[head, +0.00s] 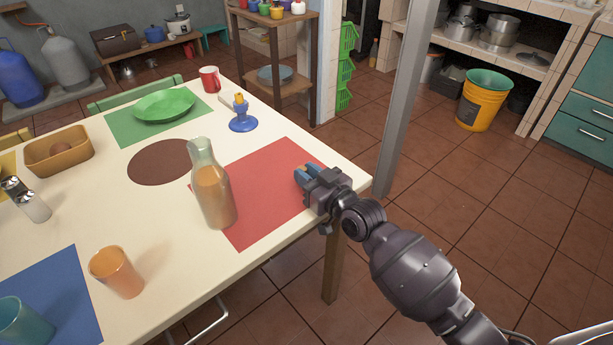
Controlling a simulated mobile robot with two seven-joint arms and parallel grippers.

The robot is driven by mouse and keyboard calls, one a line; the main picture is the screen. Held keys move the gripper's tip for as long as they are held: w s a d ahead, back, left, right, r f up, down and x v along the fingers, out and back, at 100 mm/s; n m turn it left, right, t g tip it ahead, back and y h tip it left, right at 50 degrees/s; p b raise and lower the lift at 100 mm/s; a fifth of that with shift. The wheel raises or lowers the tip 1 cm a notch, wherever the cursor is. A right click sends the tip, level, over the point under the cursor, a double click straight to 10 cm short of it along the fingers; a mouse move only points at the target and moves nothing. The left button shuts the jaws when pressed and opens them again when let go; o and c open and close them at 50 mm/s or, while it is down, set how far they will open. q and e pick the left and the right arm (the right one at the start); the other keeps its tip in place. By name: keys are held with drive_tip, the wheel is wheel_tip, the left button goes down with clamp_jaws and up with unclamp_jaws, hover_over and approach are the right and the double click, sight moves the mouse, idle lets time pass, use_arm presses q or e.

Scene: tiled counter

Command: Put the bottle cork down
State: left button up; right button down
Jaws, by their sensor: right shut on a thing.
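My right gripper (303,176) reaches in from the lower right, low over the right edge of the red placemat (262,178). I cannot tell whether the cork touches the mat. A glass bottle (213,192) with orange liquid stands upright at the mat's left edge, left of the gripper and apart from it. No cork shows in its neck. My left gripper is not in view.
The white table (168,225) holds an orange cup (117,271), a blue candle holder (242,123), a red mug (210,79), a green plate (164,105) and a tan basket (59,151). A grey post (405,95) stands right of the table. The red mat's middle is clear.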

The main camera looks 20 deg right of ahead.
drive_tip(key=shift+f, duration=0.45)
drive_tip(key=shift+r, duration=0.2)
drive_tip(key=shift+f, duration=0.2)
drive_tip(key=c, duration=1)
unclamp_jaws()
drive_tip(key=shift+r, duration=0.1)
